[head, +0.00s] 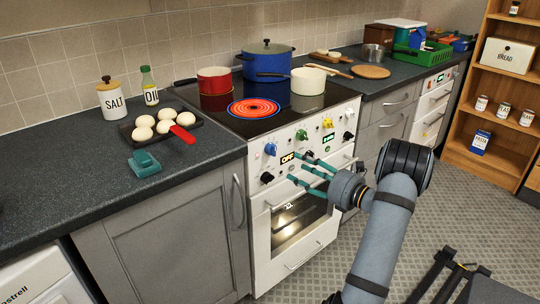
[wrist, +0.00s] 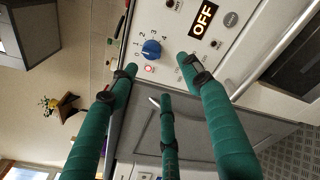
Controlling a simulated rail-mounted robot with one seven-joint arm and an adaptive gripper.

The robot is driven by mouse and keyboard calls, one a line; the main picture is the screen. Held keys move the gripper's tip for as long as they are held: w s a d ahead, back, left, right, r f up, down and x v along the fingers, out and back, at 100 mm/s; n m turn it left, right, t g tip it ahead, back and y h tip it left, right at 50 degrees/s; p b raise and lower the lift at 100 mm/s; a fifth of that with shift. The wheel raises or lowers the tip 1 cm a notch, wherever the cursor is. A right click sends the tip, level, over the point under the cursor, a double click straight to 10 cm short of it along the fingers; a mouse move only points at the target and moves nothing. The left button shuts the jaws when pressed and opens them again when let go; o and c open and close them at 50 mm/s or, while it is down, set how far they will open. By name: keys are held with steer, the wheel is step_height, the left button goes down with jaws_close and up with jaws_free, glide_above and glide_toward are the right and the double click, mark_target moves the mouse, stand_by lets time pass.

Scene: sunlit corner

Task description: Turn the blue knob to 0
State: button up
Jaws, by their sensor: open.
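The blue knob (head: 270,149) is at the left end of the stove's front panel. In the wrist view the blue knob (wrist: 151,49) has a printed scale with 0 to 4 around it, and a small red light (wrist: 149,68) glows beside it. I cannot tell which number it points to. My gripper (head: 301,167) has three teal fingers, spread open and empty, in front of the panel to the right of the knob. In the wrist view my gripper (wrist: 160,77) has its fingertips just below the knob, apparently not touching it.
The stove's front-left burner (head: 253,108) glows red and is bare. A red pot (head: 214,80), blue pot (head: 267,65) and cream pan (head: 308,81) stand on the hob. Black, green and yellow knobs and an OFF display (head: 288,158) share the panel. The oven handle (head: 284,197) lies below.

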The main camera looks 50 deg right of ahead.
mark_target(276, 149)
steer(key=w+d+r+m, duration=0.1)
steer(key=w, duration=0.9)
steer(key=shift+w+r+t, duration=0.2)
steer(key=shift+w+t, duration=0.05)
steer(key=shift+t, duration=0.05)
steer(key=shift+d, duration=0.1)
steer(key=shift+c, duration=0.3)
steer(key=c, duration=1.1)
steer(key=shift+r+n+g+h+b, duration=0.15)
steer(key=shift+n+g+b, duration=0.05)
steer(key=shift+n+b, duration=1.5)
steer(key=shift+r+n+g+h+b, duration=0.1)
steer(key=shift+n+g+h+b, duration=0.1)
steer(key=shift+n+b, duration=1.45)
steer(key=shift+r+n+p, duration=0.1)
steer(key=shift+n+p, duration=0.25)
steer(key=shift+n, duration=0.2)
